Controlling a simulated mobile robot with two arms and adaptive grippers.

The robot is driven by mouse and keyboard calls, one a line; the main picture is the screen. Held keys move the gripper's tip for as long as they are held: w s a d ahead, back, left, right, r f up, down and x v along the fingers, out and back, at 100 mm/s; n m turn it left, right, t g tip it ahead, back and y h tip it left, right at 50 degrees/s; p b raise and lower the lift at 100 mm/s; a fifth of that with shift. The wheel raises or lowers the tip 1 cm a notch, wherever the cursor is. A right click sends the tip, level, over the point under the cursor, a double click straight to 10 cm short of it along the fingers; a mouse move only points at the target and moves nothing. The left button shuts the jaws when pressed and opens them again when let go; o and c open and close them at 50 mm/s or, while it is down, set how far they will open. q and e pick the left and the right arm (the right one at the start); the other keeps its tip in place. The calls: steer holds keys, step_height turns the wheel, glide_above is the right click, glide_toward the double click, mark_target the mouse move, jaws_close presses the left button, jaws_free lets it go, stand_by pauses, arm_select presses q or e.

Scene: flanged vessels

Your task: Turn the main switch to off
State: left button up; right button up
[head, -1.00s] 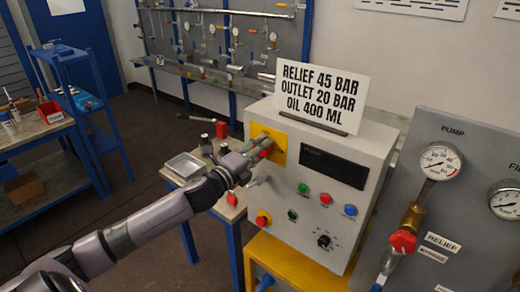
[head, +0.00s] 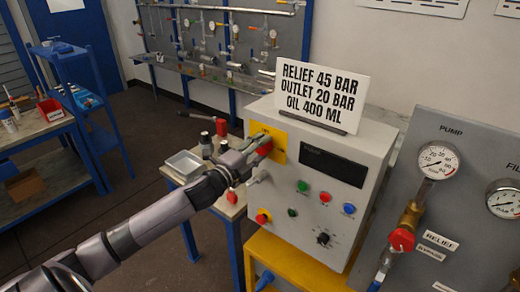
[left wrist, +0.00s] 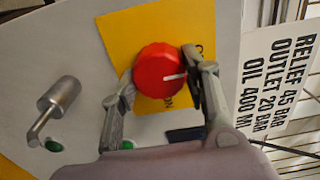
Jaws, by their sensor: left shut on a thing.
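The main switch is a red round knob (left wrist: 160,71) with a white pointer line, on a yellow plate (left wrist: 122,24) of the grey control box (head: 362,212). In the head view the red knob (head: 265,148) shows beside my fingers. My left gripper (left wrist: 165,84) has one finger on each side of the knob and is shut on it. In the wrist view the white line points to the right, toward one finger. The lettering on the plate is mostly hidden. The left gripper also shows in the head view (head: 262,150). My right gripper is not in view.
A sign (head: 320,94) stands on top of the box. Green, red and blue buttons (head: 326,198) and a black knob (head: 323,239) sit on its front. A metal lever (left wrist: 59,98) is near the gripper. A gauge panel (head: 462,190) stands at the right.

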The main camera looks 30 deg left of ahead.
arm_select(q)
steer(key=o, duration=1.2)
steer(key=shift+c, duration=0.2)
steer(key=shift+s+f, duration=0.1)
steer(key=shift+s, duration=0.3)
steer(key=s+a, duration=0.1)
steer(key=s, duration=1)
